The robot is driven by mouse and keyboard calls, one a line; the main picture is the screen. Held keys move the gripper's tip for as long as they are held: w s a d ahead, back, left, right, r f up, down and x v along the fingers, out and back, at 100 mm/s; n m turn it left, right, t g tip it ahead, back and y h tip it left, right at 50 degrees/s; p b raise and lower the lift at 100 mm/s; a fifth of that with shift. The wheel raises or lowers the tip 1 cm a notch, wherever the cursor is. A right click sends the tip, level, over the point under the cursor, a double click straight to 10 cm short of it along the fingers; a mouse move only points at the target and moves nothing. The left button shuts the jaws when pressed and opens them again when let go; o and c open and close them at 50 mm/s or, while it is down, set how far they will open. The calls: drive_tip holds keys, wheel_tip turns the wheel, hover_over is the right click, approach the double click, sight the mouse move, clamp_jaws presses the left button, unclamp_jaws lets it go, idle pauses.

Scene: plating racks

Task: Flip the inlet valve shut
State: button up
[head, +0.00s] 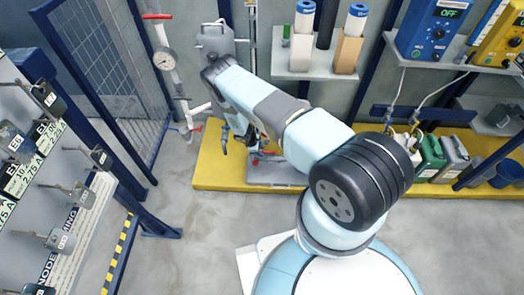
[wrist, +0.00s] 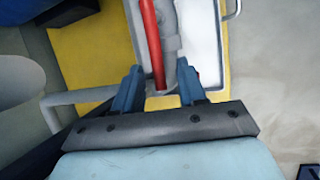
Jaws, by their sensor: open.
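A red lever (wrist: 150,40) runs lengthwise in the wrist view, its near end between the fingers of my gripper (wrist: 159,88). A grey fitting (wrist: 171,35) lies beside it. The fingers are open, apart on either side of the lever's end; whether either touches it I cannot tell. In the head view my gripper (head: 236,138) is low over the yellow platform, partly hidden by my arm. Another red handle (head: 157,16) sits on the upright pipe at upper left. No label shows which is the inlet valve.
A yellow platform (head: 208,168) stands on the grey floor. A gauge (head: 165,59) is on the upright pipe, beside a mesh gate (head: 110,75). A key rack (head: 60,240) is at left. A shelf (head: 305,66) holds bottles. Floor in front is clear.

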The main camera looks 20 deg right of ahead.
clamp_jaws()
idle(0.3)
idle(0.3)
